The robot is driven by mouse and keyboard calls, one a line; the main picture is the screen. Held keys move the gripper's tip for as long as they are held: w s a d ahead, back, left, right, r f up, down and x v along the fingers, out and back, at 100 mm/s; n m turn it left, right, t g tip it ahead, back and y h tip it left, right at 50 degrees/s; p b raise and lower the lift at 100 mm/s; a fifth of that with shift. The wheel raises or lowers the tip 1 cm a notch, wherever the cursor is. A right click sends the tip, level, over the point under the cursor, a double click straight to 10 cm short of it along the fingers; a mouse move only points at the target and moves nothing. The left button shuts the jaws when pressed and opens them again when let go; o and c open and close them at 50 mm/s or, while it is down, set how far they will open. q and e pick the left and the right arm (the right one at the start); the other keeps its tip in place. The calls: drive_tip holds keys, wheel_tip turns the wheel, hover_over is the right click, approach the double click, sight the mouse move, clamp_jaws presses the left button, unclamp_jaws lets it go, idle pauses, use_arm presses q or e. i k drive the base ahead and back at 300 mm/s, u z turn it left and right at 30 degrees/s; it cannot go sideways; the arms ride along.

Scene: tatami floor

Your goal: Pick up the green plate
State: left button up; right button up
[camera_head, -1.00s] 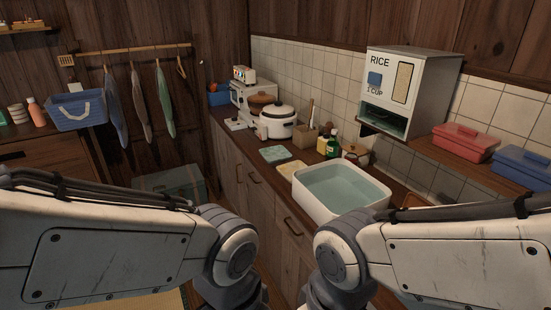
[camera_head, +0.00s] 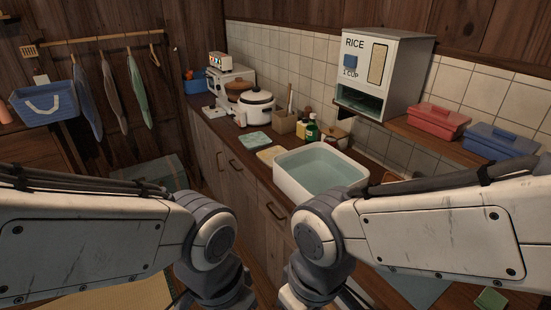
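I see no thing that I can clearly call a green plate. A small green object (camera_head: 490,299) shows at the lower right edge, cut off by the frame, and I cannot tell what it is. A flat pale-green square (camera_head: 254,142) lies on the counter left of the basin; it looks like a folded cloth or sponge. Both of my arms reach in from the sides at the bottom. Their grippers are out of sight below the frame, so their state does not show.
A white basin (camera_head: 285,187) of water stands on the counter (camera_head: 238,165). Red (camera_head: 437,121) and blue (camera_head: 502,140) boxes sit on a shelf. A grey-blue mat (camera_head: 418,288) lies lower right.

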sight(253, 141)
drive_tip(key=u, duration=0.25)
drive_tip(key=i, duration=0.3)
drive_tip(key=u, duration=0.8)
drive_tip(key=i, duration=1.7)
drive_tip(key=z, duration=0.55)
drive_tip(key=i, duration=0.45)
drive_tip(key=z, duration=0.25)
